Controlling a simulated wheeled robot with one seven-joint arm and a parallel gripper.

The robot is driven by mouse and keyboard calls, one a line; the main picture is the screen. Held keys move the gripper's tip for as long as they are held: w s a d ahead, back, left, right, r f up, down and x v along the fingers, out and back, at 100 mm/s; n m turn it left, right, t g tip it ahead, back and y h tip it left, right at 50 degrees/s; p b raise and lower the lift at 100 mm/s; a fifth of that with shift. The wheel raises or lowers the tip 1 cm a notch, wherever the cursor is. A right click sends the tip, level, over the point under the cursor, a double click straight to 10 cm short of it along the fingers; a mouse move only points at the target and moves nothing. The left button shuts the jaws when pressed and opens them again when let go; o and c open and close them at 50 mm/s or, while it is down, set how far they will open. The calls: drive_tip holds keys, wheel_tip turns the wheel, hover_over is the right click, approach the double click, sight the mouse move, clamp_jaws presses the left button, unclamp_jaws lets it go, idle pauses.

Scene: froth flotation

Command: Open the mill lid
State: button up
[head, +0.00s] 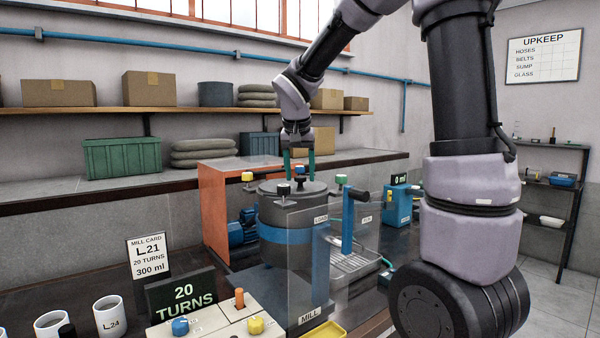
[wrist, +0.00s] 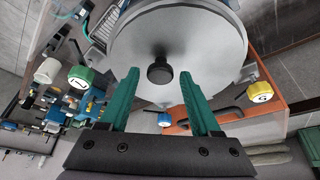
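The mill (head: 270,245) is a dark grey drum with a blue band on a dark base. Its round grey lid (head: 268,188) lies on top, closed as far as I can see. A black knob (head: 300,184) stands at the lid's centre. My gripper (head: 299,172) points down above the lid, its two green fingers apart and empty. In the wrist view the lid (wrist: 205,40) fills the top middle. The knob (wrist: 160,73) shows between the open fingertips (wrist: 159,78). Whether the fingers are level with the knob or above it, I cannot tell.
A clear guard (head: 330,255) stands in front of the mill. An orange panel (head: 214,210) is behind it. A control box (head: 225,318) and white cups (head: 108,314) are at front left.

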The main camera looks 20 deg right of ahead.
clamp_jaws()
idle(1.2)
